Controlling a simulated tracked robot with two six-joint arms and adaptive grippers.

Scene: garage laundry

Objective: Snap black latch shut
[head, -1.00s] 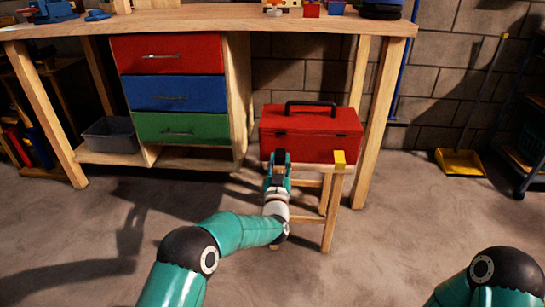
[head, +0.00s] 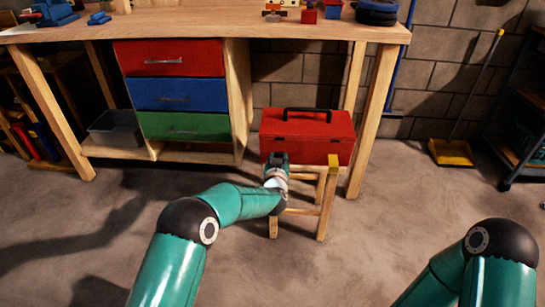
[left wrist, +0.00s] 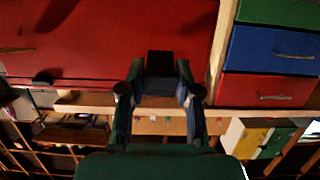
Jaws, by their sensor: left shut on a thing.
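A red toolbox (head: 306,135) with a black carry handle (head: 308,109) stands with its lid down on a small wooden stool. My left gripper (head: 277,160) is at the left part of the toolbox's front and hides that spot in the head view. In the left wrist view, the black latch (left wrist: 160,64) shows between the two fingers of my left gripper (left wrist: 160,80), against the red toolbox front (left wrist: 80,45). The gripper is shut on it. Whether the latch is fully seated cannot be told. My right gripper is out of view.
A wooden workbench (head: 210,28) with red, blue and green drawers (head: 182,95) stands behind and to the left of the stool (head: 326,205). A yellow dustpan (head: 452,153) is by the wall at right. The floor in front is clear.

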